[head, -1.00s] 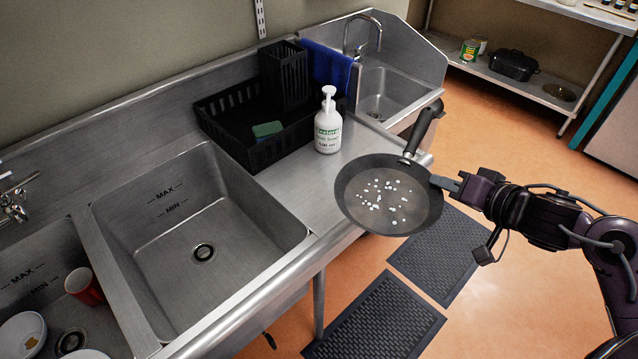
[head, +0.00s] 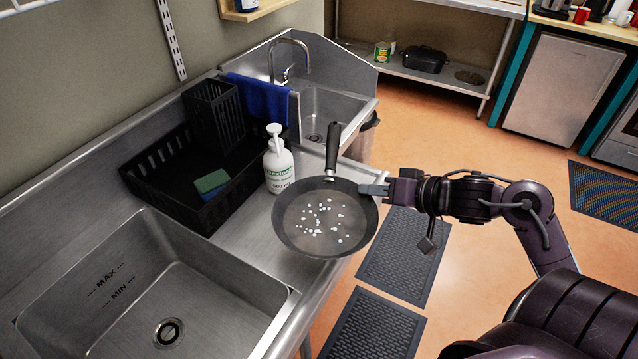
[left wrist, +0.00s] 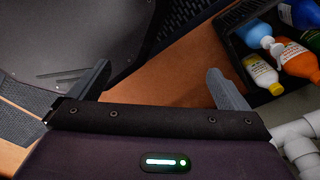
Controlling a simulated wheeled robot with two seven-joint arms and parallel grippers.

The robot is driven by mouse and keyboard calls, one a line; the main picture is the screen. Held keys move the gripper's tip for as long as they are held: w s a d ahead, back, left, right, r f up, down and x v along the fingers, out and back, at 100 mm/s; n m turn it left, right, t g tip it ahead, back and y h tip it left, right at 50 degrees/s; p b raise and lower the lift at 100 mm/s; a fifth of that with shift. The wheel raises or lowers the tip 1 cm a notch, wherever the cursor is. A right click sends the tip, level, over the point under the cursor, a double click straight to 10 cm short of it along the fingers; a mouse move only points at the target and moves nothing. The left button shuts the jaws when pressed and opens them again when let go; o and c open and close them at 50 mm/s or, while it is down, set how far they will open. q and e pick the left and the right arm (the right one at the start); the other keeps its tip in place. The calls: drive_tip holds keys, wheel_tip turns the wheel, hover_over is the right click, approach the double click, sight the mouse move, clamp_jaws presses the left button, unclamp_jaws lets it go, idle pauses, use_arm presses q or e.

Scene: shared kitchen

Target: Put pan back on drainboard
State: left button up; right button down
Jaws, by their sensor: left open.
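The dark frying pan (head: 300,240) with pale spots on its inside is in the middle of the head view. Its black handle (head: 332,150) points away toward the small basin. My right gripper (head: 374,189) is shut on the pan's right rim. The pan overlaps the front edge of the steel drainboard (head: 243,232); I cannot tell whether it touches the metal. My left gripper (left wrist: 157,85) shows only in the left wrist view, with its fingers wide apart and nothing between them.
A white soap bottle (head: 279,166) stands close behind the pan. A black rack (head: 150,187) holds a sponge (head: 211,182). The large sink (head: 100,300) lies at left. In the left wrist view, a black crate (left wrist: 240,50) holds bottles beside white pipes (left wrist: 300,140).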

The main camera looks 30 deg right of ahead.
sight(326, 171)
drive_tip(key=w, duration=0.1)
drive_tip(key=w+a, duration=0.1)
drive_tip(key=w, duration=0.1)
drive_tip(key=w+a, duration=0.1)
drive_tip(key=w, duration=0.1)
drive_tip(key=shift+r+p, duration=0.25)
drive_tip(key=shift+p, duration=0.05)
drive_tip(key=w, duration=0.1)
drive_tip(key=w+a, duration=0.1)
drive_tip(key=w, duration=0.1)
drive_tip(key=w+a, duration=0.1)
drive_tip(key=shift+w+f+p, duration=0.1)
drive_tip(key=shift+w+p, duration=0.1)
drive_tip(key=shift+p, duration=0.2)
drive_tip(key=shift+w+a+f, duration=0.1)
drive_tip(key=shift+w+a, duration=0.1)
drive_tip(key=shift+w, duration=0.1)
drive_tip(key=shift+w+f, duration=0.1)
drive_tip(key=shift+f, duration=0.15)
wheel_tip(326, 171, down, 2)
drive_tip(key=shift+f, duration=0.15)
use_arm(q)
drive_tip(key=shift+w+r, duration=0.25)
drive_tip(key=shift+r, duration=0.25)
drive_tip(key=shift+w+r, duration=0.25)
drive_tip(key=shift+r, duration=0.25)
use_arm(e)
drive_tip(key=shift+f, duration=0.4)
